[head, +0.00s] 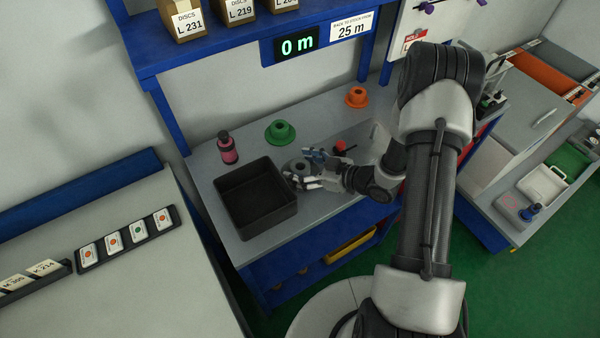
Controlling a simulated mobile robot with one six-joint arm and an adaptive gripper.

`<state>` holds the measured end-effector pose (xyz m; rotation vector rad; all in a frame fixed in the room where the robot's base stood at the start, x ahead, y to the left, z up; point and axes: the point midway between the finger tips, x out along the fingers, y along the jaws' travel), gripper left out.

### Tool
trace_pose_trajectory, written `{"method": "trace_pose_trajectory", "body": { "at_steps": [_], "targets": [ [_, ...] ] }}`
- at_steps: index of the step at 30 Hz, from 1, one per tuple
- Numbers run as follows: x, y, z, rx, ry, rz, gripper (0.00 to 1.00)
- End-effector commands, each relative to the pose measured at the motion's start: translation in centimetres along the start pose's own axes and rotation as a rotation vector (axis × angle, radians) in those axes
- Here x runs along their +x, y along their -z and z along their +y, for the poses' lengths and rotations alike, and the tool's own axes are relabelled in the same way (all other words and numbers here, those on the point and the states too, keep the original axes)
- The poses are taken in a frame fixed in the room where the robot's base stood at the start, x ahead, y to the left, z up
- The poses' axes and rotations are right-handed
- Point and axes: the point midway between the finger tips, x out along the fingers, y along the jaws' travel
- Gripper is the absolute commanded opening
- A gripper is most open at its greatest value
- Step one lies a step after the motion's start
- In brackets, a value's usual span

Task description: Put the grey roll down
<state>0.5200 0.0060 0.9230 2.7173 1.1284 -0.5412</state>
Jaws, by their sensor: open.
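The grey roll (300,164) is on the grey bench top beside the right rim of a black tray (254,200). My gripper (303,168) is around it, with one finger on the far side and one on the near side. The fingers are apart, so the gripper is open. The roll is partly hidden by the fingers, and I cannot tell whether they touch it. The roll looks flat, with its round face up.
A green roll (281,131) and an orange roll (356,97) stand at the back of the bench. A pink bottle (228,148) is behind the black tray. A red-topped thing (340,146) is right of my gripper. The display above (297,46) reads 0 m.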

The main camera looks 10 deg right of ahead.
Motion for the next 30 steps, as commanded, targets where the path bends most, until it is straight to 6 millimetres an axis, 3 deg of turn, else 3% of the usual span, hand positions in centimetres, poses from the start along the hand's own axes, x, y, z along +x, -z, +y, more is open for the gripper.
{"method": "trace_pose_trajectory", "body": {
  "at_steps": [9, 30],
  "targets": [
    [0.51, 0.03, 0.01, 0.0, -0.001, 0.0, 0.71],
    [0.48, 0.03, 0.02, 0.0, -0.001, 0.0, 0.25]
  ]
}}
